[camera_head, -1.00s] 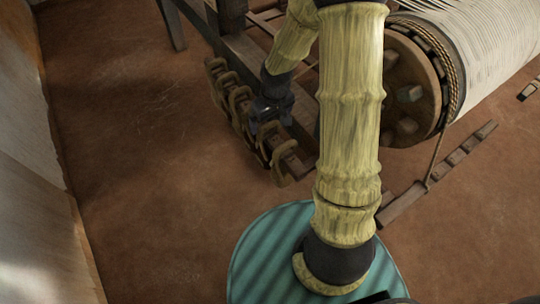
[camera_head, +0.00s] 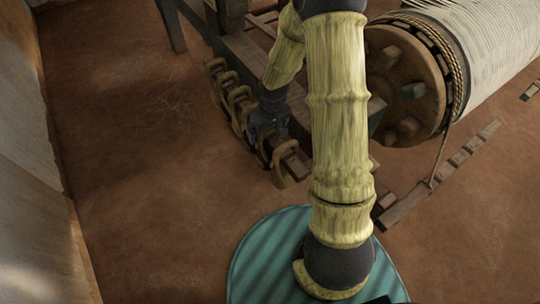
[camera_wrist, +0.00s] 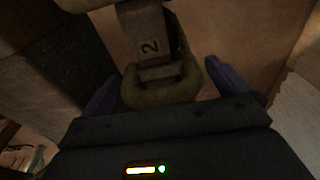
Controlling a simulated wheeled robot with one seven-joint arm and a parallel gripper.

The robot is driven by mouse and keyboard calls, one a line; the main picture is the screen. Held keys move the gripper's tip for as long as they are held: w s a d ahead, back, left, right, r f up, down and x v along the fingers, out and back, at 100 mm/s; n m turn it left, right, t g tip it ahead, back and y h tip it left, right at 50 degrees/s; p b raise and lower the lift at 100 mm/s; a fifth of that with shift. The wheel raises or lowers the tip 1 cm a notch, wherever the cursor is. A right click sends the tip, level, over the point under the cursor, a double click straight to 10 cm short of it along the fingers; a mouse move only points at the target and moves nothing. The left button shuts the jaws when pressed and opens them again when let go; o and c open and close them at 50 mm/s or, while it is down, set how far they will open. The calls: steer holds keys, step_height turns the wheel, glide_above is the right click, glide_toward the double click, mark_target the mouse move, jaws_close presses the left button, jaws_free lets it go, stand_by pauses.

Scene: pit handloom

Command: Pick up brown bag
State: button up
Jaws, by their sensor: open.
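In the head view my gripper (camera_head: 270,126) is down among a row of brown loop-shaped things (camera_head: 228,92) on the loom's side. It partly hides them, so I cannot pick out the one between my fingers there.
The loom's big wooden roller (camera_head: 404,88), with pale threads and a rope, stands right of my arm. A notched wooden strip (camera_head: 405,206) lies on the floor below it. A pale wall (camera_head: 30,160) runs along the left. The brown floor (camera_head: 140,190) between is clear.

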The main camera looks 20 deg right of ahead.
stand_by(0.4)
steer(key=shift+r, duration=0.1)
steer(key=c, duration=1.7)
steer(key=shift+r, duration=0.15)
steer(key=shift+c, duration=0.2)
